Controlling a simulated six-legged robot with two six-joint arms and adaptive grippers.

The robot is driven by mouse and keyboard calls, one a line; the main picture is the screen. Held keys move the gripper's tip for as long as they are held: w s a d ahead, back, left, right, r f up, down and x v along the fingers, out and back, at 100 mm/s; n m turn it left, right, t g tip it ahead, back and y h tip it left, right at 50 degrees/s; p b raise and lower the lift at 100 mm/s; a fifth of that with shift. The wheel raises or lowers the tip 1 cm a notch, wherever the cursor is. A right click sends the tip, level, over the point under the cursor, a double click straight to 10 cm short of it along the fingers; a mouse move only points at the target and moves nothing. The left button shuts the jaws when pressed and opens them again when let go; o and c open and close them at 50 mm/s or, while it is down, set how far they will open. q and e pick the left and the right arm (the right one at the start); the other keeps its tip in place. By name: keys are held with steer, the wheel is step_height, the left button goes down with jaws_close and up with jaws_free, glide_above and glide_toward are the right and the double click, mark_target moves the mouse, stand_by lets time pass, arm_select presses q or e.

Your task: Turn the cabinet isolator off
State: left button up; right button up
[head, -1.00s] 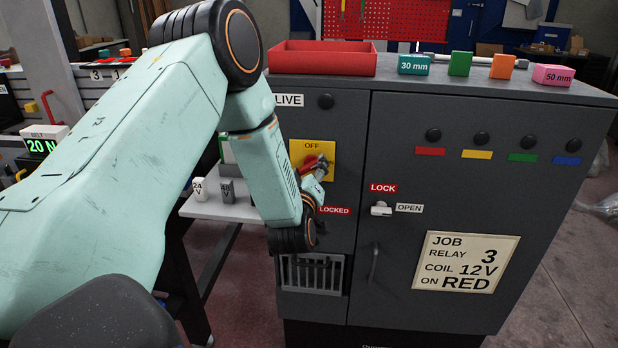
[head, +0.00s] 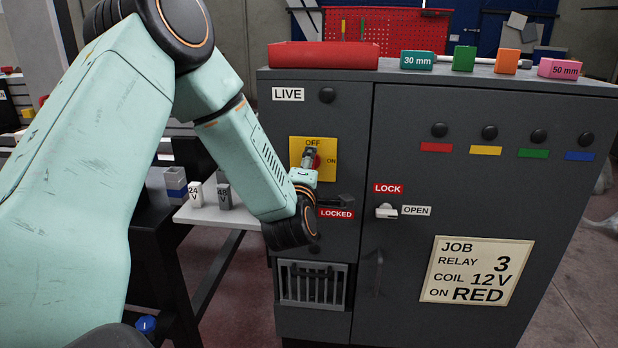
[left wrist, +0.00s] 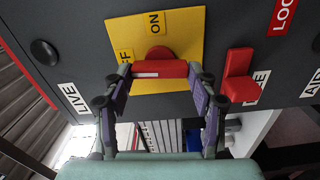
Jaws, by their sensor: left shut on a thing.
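The cabinet isolator has a yellow plate (head: 328,174) marked OFF at the top and ON at the right, on the dark cabinet's left panel. Its red handle (left wrist: 160,69) lies between my left fingertips in the left wrist view, its white-striped end towards OFF. My left gripper (left wrist: 160,74) is shut on the handle. In the head view my left gripper (head: 310,158) is upright in front of the plate, just below the OFF label, and mostly hides the handle. My right gripper is not in view.
A red LOCKED label (head: 337,214) sits below the isolator. In the left wrist view a red lever (left wrist: 239,88) stands out beside the plate. A vent-like grille (head: 313,285) is lower down. A red tray (head: 322,56) and coloured blocks stand on the cabinet top.

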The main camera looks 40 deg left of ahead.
arm_select(q)
steer(key=shift+n+b, duration=0.5)
steer(key=shift+n, duration=0.1)
steer(key=o, duration=1.2)
steer(key=shift+c, duration=0.2)
steer(key=v, duration=1.2)
